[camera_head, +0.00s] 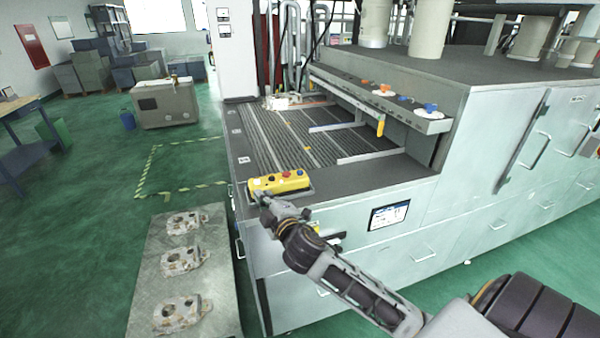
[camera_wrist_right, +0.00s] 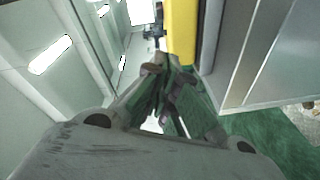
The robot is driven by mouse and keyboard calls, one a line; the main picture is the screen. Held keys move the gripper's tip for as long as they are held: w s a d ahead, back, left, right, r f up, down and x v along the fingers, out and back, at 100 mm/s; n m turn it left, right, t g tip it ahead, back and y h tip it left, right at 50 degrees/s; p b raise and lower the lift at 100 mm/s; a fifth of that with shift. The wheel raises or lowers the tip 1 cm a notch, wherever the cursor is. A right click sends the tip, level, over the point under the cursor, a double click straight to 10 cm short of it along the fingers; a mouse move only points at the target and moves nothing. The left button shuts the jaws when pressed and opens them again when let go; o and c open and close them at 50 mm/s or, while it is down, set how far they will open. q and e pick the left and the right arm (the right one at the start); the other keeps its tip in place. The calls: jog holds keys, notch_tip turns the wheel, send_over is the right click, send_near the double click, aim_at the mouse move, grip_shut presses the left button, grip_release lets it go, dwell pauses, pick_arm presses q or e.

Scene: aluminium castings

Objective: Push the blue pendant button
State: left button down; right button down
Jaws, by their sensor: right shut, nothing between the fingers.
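The yellow pendant (camera_head: 279,184) lies on the front left corner of the grey machine's ledge. Its top carries a red button (camera_head: 286,174) and small darker buttons; at this size I cannot tell for sure which one is blue. My right gripper (camera_head: 262,196) is at the pendant's near left end, shut and empty. I cannot tell whether it touches the pendant. In the right wrist view, the yellow pendant side (camera_wrist_right: 181,32) stands just beyond the right gripper's fingertips (camera_wrist_right: 167,72), and no buttons show there. My left gripper is out of view.
The machine's slatted bed (camera_head: 275,135) lies behind the pendant. A shelf (camera_head: 375,96) with orange and blue items overhangs it. A metal table (camera_head: 205,232) with several castings stands at lower left. Open green floor lies further left.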

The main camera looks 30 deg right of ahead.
jog(key=w+a+r+n+g+y, duration=0.2)
jog(key=a+r+n+y, duration=0.45)
jog(key=n, duration=0.65)
jog(key=w+a+r+n+g+y, duration=0.1)
jog(key=w+a+r+n+y, duration=0.15)
jog(key=r+n+y, duration=0.9)
jog(key=d+f+n+g+h, duration=0.2)
jog(key=d+n+h, duration=0.4)
jog(key=d, duration=0.6)
jog(key=w+d+f+n+g+h, duration=0.1)
jog(key=d+f+n+g+h, duration=0.2)
jog(key=d, duration=0.9)
jog(key=n+g+h, duration=0.1)
jog(key=n+h, duration=0.2)
jog(key=n, duration=0.1)
jog(key=shift+w+f+h, duration=0.15)
jog(key=shift+w+h, duration=0.15)
jog(key=shift+d+f, duration=0.1)
jog(key=shift+f, duration=0.05)
